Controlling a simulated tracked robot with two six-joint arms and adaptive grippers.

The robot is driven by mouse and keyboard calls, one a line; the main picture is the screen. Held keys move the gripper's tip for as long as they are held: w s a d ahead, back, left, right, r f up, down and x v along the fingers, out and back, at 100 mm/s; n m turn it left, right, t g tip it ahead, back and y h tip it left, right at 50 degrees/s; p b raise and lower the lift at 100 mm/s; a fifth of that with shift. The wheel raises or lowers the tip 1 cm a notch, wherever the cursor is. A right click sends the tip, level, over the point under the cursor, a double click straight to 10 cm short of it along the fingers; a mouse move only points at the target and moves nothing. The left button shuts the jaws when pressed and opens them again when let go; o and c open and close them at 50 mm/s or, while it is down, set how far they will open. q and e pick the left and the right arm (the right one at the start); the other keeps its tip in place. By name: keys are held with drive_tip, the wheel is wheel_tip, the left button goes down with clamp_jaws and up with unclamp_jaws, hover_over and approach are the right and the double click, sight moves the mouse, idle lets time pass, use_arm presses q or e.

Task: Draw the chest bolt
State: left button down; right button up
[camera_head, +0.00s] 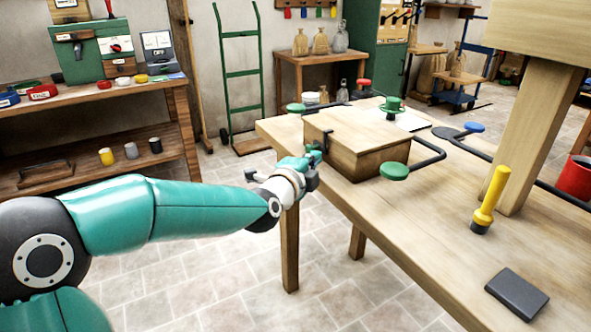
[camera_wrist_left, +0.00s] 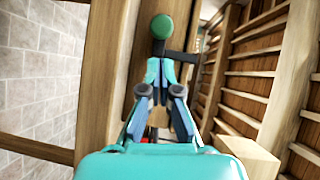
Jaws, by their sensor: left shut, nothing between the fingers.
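The wooden chest (camera_head: 362,143) stands on the workbench, its lid closed. A black bolt fitting (camera_head: 327,139) shows at its left end, partly hidden by my left gripper (camera_head: 310,160). In the left wrist view a round green knob (camera_wrist_left: 162,27) sits just beyond my left fingertips (camera_wrist_left: 160,70), with a dark bar (camera_wrist_left: 182,57) beside it. My left gripper is shut and empty, close to the knob. I cannot tell whether they touch. My right gripper is in neither view.
Around the chest on the workbench (camera_head: 420,215) are black-armed clamps with a green knob (camera_head: 394,171), a red knob (camera_head: 363,82) and a blue knob (camera_head: 474,127).

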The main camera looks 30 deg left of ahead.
use_arm(q)
drive_tip(key=s+d+r+p, duration=0.1)
drive_tip(key=s+d, duration=0.1)
drive_tip(key=s, duration=0.8)
drive_tip(key=shift+s, duration=0.25)
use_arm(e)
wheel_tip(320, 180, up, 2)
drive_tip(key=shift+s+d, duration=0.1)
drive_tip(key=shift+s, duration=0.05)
use_arm(q)
drive_tip(key=shift+r, duration=0.1)
